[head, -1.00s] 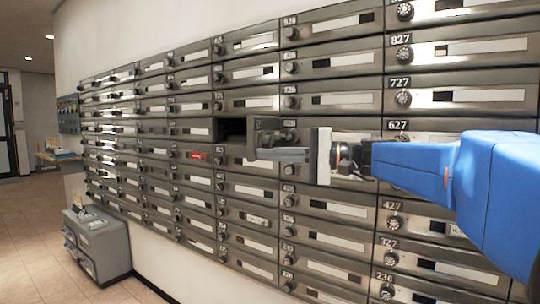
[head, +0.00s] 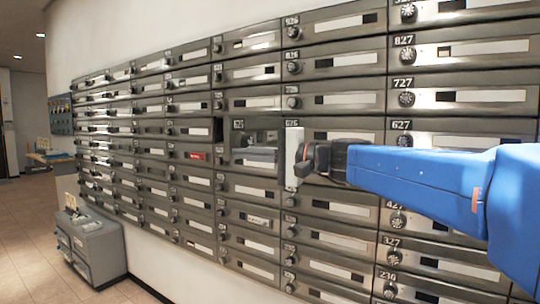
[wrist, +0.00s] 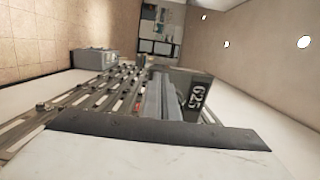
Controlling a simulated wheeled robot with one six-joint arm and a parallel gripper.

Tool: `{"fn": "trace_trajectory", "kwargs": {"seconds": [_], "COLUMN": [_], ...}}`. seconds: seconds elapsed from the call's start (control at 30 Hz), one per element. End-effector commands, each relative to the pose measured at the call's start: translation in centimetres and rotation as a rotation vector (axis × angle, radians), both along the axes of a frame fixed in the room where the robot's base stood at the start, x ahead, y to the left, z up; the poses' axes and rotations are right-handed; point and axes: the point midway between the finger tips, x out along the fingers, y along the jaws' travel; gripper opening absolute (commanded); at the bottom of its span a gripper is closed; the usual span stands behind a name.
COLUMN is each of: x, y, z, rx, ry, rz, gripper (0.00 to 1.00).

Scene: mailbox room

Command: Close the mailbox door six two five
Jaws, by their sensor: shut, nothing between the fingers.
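The mailbox door 625 (head: 262,137) is a grey metal flap in the middle of the mailbox wall. It stands partly open, with a dark gap showing at its left edge. Its number also shows in the wrist view, on the door's face (wrist: 198,95), tilted beside the fingers. My gripper (head: 242,156) is shut and empty, its grey fingers in front of the lower part of the door. In the wrist view the fingers (wrist: 160,100) lie close along the door; I cannot tell whether they touch it. The box interior is mostly hidden.
Rows of shut mailboxes with round knobs surround the door, including 627 (head: 440,139) on the right. A red label (head: 195,156) marks a box to the left. A grey cabinet (head: 92,245) stands on the floor at the lower left. The tiled floor there is clear.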

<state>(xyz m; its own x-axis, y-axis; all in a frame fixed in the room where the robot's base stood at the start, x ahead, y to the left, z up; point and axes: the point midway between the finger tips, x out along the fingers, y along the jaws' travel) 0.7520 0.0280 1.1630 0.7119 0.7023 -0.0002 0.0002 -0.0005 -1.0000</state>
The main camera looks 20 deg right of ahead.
Motion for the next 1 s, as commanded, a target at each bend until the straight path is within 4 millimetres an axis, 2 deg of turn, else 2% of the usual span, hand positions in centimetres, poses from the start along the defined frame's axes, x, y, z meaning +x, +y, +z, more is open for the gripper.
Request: {"fn": "trace_trajectory", "kwargs": {"seconds": [0.63, 1.0], "x": [6.9, 11.4], "y": [6.1, 8.8], "z": [0.0, -0.1], "rx": [0.001, 0.001], "ry": [0.002, 0.002], "rz": [-0.029, -0.164], "gripper": [0.0, 0.0]}}
